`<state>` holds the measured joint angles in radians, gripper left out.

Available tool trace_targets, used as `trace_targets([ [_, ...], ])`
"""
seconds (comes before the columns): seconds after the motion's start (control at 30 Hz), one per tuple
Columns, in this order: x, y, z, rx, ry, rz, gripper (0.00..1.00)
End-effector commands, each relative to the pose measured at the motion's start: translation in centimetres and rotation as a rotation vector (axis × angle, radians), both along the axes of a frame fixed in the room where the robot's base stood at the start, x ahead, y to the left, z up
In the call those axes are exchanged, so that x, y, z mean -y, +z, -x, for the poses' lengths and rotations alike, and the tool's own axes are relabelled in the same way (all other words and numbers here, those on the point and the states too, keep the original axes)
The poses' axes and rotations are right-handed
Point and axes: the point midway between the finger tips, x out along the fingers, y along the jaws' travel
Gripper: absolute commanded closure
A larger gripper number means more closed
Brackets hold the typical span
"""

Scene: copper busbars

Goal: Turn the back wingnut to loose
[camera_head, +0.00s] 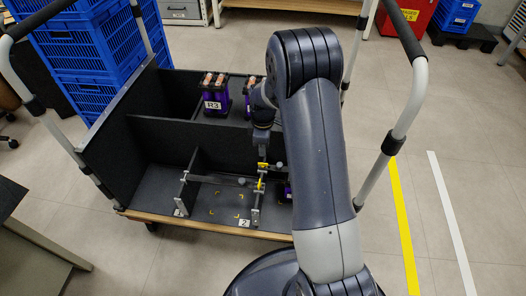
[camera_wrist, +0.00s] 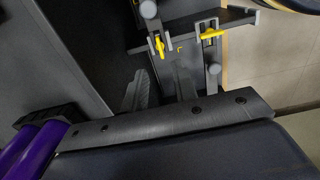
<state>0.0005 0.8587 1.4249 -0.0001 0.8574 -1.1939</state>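The back wingnut (camera_head: 262,168) is yellow and sits on the rail by the label 2, at the far end of a clamp. In the wrist view the back wingnut (camera_wrist: 158,45) is the left of two yellow ones and points nearly up and down the picture. The front wingnut (camera_head: 260,185) is also yellow; it lies nearly level in the wrist view (camera_wrist: 211,33). My gripper (camera_head: 262,140) hangs just behind the back wingnut, seemingly apart from it.
The black cart (camera_head: 160,140) has dividers and a wooden front edge. A purple module labelled R3 (camera_head: 214,98) stands in the back compartment. Grey cart handles (camera_head: 405,110) rise at the sides.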

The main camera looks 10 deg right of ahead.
Motion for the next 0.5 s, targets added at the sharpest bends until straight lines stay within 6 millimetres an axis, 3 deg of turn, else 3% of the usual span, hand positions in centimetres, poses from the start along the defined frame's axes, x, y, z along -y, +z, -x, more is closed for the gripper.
trace_targets([
  [0.03, 0.0, 1.1, 0.0, 0.002, 0.0, 0.0, 0.73],
  [0.2, 0.0, 2.5, 0.0, 0.001, 0.0, 0.0, 0.73],
  [0.5, 0.0, 2.6, 0.0, 0.0, 0.0, 0.0, 0.73],
])
